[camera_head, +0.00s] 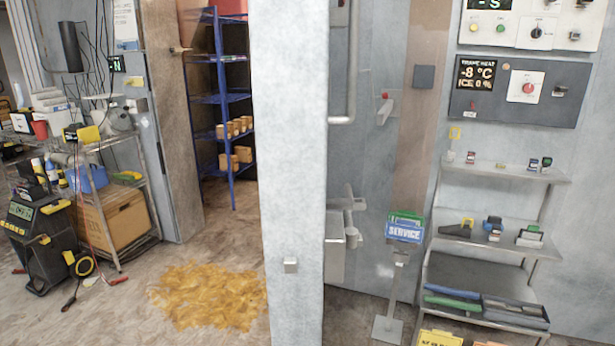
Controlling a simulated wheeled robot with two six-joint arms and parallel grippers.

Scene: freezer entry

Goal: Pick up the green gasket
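A long, thin green strip (452,303) lies on the lowest visible shelf of the metal rack at the right, in front of a similar blue strip (453,291). It looks like the green gasket, but it is small in the picture and I cannot be certain. A grey tray (515,312) is just to its right. Neither of my grippers is in view, and nothing is seen touching the strip.
A blue-and-green SERVICE sign (404,232) on a metal stand is left of the rack (500,175). A pale post (288,150) stands mid-view. A yellow-brown spill (212,295) covers floor left of it. A cart (148,190) and black machine (38,235) stand at left.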

